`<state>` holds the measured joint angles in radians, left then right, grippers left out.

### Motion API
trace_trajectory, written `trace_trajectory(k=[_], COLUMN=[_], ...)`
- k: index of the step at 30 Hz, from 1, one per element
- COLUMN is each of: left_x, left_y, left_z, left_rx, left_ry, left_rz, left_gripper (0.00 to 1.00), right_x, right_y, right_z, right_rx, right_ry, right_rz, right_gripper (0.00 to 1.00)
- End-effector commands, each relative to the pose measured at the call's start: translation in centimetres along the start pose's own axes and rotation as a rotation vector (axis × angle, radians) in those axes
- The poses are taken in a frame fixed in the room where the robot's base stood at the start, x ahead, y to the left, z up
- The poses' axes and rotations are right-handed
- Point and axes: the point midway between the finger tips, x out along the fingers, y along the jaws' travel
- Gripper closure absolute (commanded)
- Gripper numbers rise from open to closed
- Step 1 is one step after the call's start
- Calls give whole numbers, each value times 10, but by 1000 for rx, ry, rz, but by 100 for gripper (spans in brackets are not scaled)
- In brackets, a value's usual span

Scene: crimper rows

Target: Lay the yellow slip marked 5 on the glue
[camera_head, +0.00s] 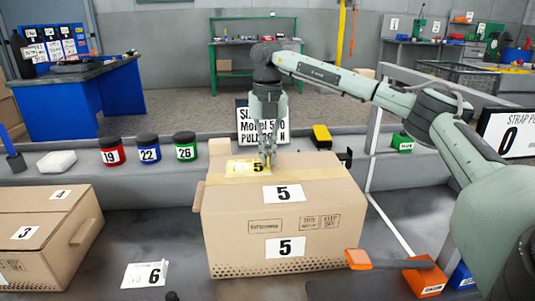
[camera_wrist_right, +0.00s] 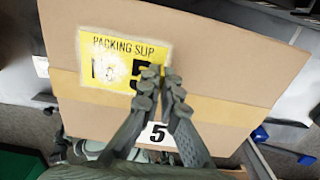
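The yellow slip marked 5 (camera_head: 247,168) lies flat against the top of the large carton (camera_head: 238,217), left of its middle. In the right wrist view the slip (camera_wrist_right: 98,47) shows a whitish patch, the glue (camera_wrist_right: 115,69), over part of its print, with a pale fringe around its edges. My right gripper (camera_head: 268,158) comes down from above at the slip's right end. Its fingers (camera_wrist_right: 161,74) are close together at that edge, covering part of the 5, and appear shut on it. My left gripper is not in view.
A smaller carton (camera_head: 83,240) stands at left, with a white slip marked 6 (camera_head: 145,275) beside it. Several numbered jars (camera_head: 149,148) and a white block (camera_head: 57,161) stand behind. A sign (camera_head: 262,125) is behind my right gripper. An orange-handled tool (camera_head: 358,259) is front right.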

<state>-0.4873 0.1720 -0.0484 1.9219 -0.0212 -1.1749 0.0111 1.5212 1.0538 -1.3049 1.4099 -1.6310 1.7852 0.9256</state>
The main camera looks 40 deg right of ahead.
Motion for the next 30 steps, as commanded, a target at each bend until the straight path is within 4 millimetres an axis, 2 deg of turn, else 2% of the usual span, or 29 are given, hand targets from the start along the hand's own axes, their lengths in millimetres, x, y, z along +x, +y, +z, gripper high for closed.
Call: trace_trajectory(k=[13, 20, 30], left_x=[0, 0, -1], left_y=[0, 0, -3], left_z=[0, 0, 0], left_rx=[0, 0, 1], left_ry=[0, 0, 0], left_rz=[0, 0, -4], left_gripper=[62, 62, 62], right_x=[0, 0, -2], right_y=[0, 0, 0], right_z=[0, 0, 0], right_rx=[0, 0, 0], right_ry=[1, 1, 0], right_rz=[0, 0, 0], right_gripper=[100, 72, 71])
